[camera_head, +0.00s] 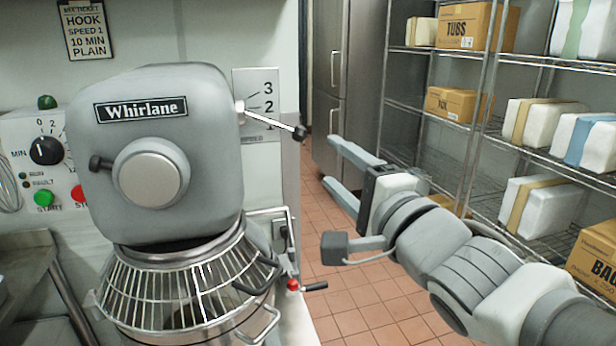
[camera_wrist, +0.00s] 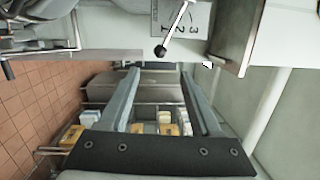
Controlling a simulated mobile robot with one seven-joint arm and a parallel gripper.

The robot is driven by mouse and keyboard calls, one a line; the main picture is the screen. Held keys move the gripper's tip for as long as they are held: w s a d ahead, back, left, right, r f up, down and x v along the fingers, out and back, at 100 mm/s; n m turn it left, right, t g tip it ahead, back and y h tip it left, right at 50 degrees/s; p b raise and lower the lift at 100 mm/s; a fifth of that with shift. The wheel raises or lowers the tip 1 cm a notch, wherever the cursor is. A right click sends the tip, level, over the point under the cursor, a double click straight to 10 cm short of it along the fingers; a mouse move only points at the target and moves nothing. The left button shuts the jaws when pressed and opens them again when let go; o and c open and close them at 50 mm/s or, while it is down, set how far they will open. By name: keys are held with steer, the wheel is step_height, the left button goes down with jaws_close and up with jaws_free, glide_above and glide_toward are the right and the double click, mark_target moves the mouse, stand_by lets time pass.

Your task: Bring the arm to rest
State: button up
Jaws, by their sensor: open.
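My gripper (camera_head: 335,168) is open and empty, with a clear gap between its two fingers. It is at the end of my arm, which comes in from the lower right in the head view. Its fingertips point left toward the mixer's speed lever (camera_head: 275,120) and look apart from it. In the wrist view the two fingers (camera_wrist: 158,75) also stand apart with nothing between them. The black lever knob (camera_wrist: 160,51) shows beyond the fingertips there.
The grey Whirlane mixer (camera_head: 150,215) with its wire bowl guard (camera_head: 185,285) stands at left. A wire shelf rack (camera_head: 500,125) with boxes and wrapped packs stands at right, behind my arm. A steel cabinet (camera_head: 345,80) is at the back. Tiled floor (camera_head: 350,300) is open between.

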steer(key=shift+s, duration=0.1)
stand_by(0.3)
steer(key=s+d+f+n+g+h+p, duration=0.2)
steer(key=d+f+n+g+h+p, duration=0.25)
steer(key=d+h, duration=0.2)
steer(key=s+f+n+g+p, duration=0.3)
steer(key=s+f+n+g, duration=0.2)
steer(key=s+n, duration=0.5)
steer(key=shift+s+a+f+g, duration=0.25)
steer(key=shift+s+g, duration=0.4)
steer(key=shift+g, duration=0.6)
steer(key=shift+c, duration=0.2)
steer(key=shift+c, duration=1)
